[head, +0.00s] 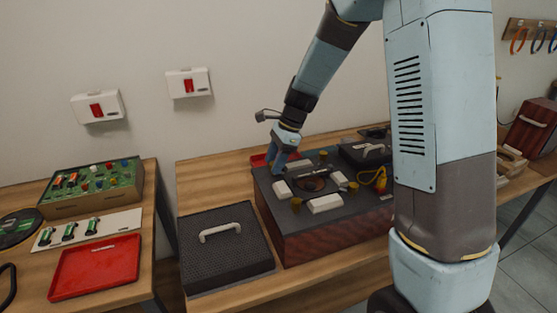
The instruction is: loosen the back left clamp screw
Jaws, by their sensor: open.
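A dark-topped box (318,228) with reddish sides stands on the wooden bench. Its top has a round dark opening or disc (312,184), several white blocks (325,203) around it, and yellow screw knobs. One knob is at the front left (296,204), one at the right (352,187), one at the back (323,155). My gripper (278,169) points down at the back left corner of the box top, open. It covers that corner, so I cannot see the back left clamp screw or tell whether the fingers touch it.
A black case with a pale handle (220,232) lies left of the box. A red tray (95,268) and a green board (92,183) are on the left bench.

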